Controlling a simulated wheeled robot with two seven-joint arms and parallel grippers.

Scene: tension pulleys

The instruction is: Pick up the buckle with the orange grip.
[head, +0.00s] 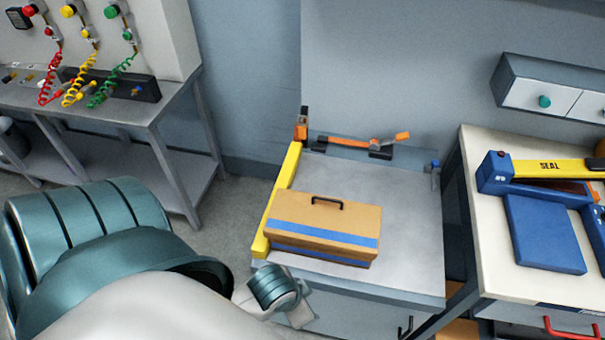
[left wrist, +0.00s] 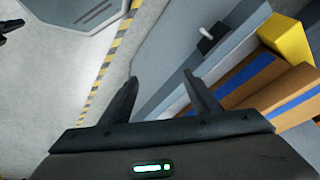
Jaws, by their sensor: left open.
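In the head view, a buckle with an orange grip (head: 402,136) lies at the back of the grey workbench, behind the box. An orange bar or strap (head: 346,143) runs left from it, and a dark block sits below it. My left arm comes in from the lower left, with its wrist (head: 275,286) near the bench's front left corner. In the left wrist view, my left gripper (left wrist: 160,90) is open and empty beside the bench front, apart from the buckle. The buckle is not visible in that view. My right gripper is not in view.
A cardboard box with a blue band (head: 322,232) stands mid-bench, also at right in the left wrist view (left wrist: 255,78). A yellow rail (head: 276,203) edges the bench's left side. A sealing machine (head: 545,225) sits on the right table. Bench surface right of the box is clear.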

